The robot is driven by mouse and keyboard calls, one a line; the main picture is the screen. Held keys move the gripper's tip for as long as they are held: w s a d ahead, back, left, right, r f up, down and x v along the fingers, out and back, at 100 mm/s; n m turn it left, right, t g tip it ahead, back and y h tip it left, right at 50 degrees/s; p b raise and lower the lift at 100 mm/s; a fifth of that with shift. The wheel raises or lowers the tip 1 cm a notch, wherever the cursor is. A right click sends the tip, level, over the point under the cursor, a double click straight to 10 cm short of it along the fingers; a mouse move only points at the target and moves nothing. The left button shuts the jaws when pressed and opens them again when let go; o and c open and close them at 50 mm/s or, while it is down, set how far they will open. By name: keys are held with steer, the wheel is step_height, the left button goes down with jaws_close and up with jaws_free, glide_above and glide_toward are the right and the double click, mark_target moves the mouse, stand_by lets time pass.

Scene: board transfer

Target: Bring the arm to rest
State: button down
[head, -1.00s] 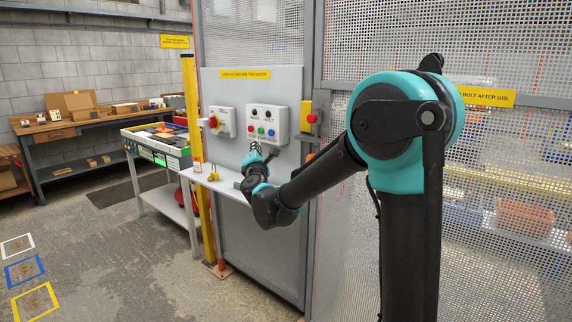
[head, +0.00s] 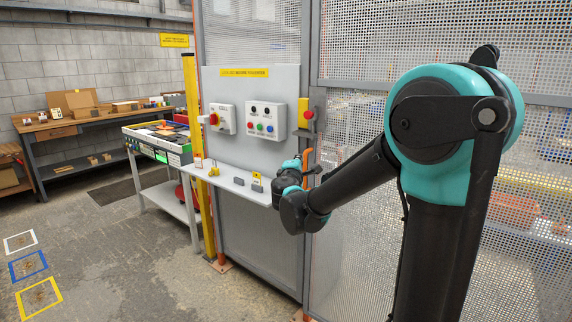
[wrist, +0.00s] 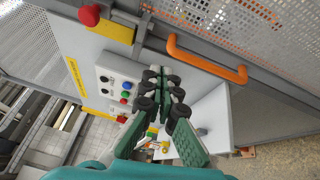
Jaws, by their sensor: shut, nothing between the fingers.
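My arm reaches from the right of the head view, its elbow bent. My gripper (head: 306,167) is at the right edge of the grey panel (head: 232,152), over the right end of the small shelf (head: 222,178). My gripper hides part of the shelf in the wrist view.
An orange handle (wrist: 205,60) is close to the fingers in the wrist view. Mesh fencing (head: 360,45) stands behind my arm.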

steer(key=s+d+f+m+g+h, duration=0.1)
steer(key=s+d+f+m+g, duration=0.35)
steer(key=s+d+f, duration=0.35)
steer(key=s+d+f+m+g+h, duration=0.1)
steer(key=s+d+f+m+g, duration=0.2)
steer(key=s+d+f+m, duration=0.55)
steer(key=s+a+f+m+g+y, duration=0.1)
steer(key=s+f+m+g+y, duration=0.1)
steer(key=s+f, duration=0.4)
steer(key=s+f+m+g+y, duration=0.2)
steer(key=s+f, duration=0.5)
steer(key=s, duration=0.4)
steer(key=shift+s+a+m+g+y, duration=0.2)
steer(key=shift+a+m+g+y, duration=0.15)
steer(key=shift+g+y, duration=0.65)
